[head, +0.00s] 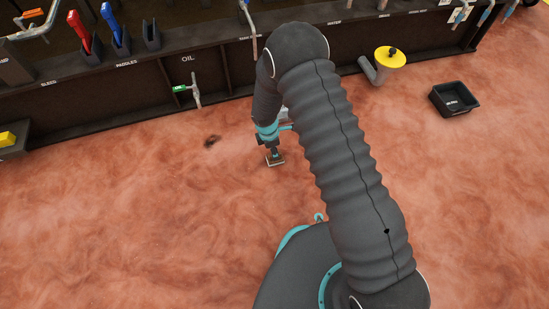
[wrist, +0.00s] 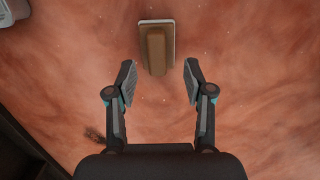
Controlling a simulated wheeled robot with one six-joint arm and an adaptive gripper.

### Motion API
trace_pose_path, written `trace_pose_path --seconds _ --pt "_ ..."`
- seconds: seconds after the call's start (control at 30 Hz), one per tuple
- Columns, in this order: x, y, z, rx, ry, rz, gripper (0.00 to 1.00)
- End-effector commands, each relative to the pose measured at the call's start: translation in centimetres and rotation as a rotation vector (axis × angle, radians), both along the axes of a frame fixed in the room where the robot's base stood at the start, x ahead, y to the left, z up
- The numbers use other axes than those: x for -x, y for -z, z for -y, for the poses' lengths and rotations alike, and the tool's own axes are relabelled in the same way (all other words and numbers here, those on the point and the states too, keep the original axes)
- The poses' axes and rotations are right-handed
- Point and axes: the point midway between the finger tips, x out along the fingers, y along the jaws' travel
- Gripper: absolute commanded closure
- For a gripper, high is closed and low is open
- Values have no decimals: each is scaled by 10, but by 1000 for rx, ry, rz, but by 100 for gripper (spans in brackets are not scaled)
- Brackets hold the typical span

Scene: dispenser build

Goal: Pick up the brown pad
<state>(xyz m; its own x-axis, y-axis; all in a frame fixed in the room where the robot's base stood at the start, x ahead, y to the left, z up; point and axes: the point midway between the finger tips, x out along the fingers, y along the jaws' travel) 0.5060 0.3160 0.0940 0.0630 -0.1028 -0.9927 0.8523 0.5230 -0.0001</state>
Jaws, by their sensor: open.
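The brown pad (wrist: 153,55) lies on the reddish floor in the wrist view, upper middle, with a pale edge showing around its brown raised block. My gripper (wrist: 159,82) is open, its two fingers spread wide. The near end of the pad reaches about between the fingertips, with nothing held. In the head view my gripper (head: 274,160) is low over the floor at the middle, and the pad (head: 275,162) shows partly at its tip. I cannot tell the exact height of the fingers above the floor.
A dark bench with a low wall (head: 120,104) runs along the back, with a green-handled oil tap (head: 180,89). A dark smudge (head: 212,141) marks the floor left of my gripper. A yellow-topped funnel (head: 390,58) and a black bin (head: 454,99) stand right.

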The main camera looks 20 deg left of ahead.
Motion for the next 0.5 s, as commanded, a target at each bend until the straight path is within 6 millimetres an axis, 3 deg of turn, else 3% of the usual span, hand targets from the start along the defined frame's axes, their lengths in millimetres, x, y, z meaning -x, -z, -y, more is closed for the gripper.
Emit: trace_pose_path --seconds 0.23,0.5 --pt "-6 36 6 2 -1 -1 48" --pt "-7 40 6 -1 0 1 48"
